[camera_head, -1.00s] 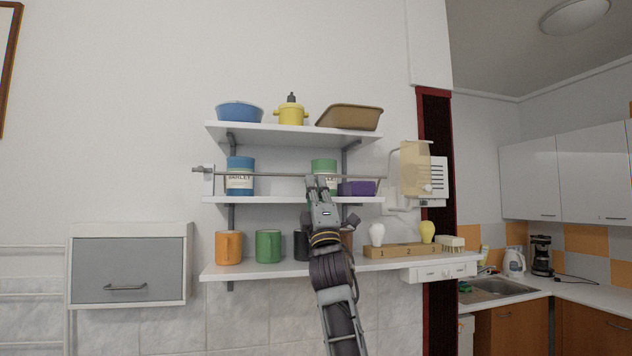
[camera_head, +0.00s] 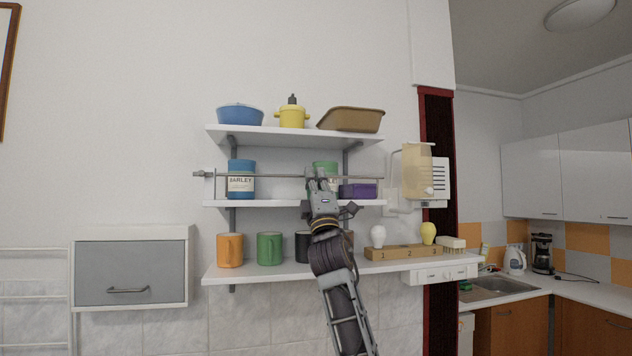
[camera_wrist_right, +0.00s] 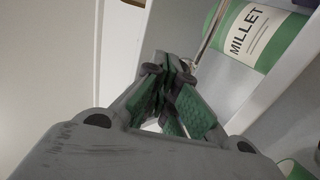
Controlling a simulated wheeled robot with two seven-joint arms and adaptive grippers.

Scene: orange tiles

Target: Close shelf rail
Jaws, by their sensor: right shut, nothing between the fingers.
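The shelf rail (camera_head: 275,176) is a thin grey bar running across the front of the middle shelf (camera_head: 265,203), in front of its jars. Its left end sits at a small bracket (camera_head: 209,174). My right gripper (camera_head: 317,174) is at the rail, right of its middle, in front of the green jar (camera_head: 331,167). In the right wrist view the gripper (camera_wrist_right: 180,82) has its green-padded fingers together, with the rail (camera_wrist_right: 209,35) at their tips. Exact contact is hard to see. The jar there reads MILLET (camera_wrist_right: 256,35). My left gripper is out of view.
The middle shelf also holds a blue barley jar (camera_head: 241,180) and a purple box (camera_head: 358,190). The lower shelf (camera_head: 255,272) has mugs and a numbered wooden block (camera_head: 405,252). The top shelf holds a blue bowl (camera_head: 240,115), yellow pot (camera_head: 292,116) and brown dish (camera_head: 351,120).

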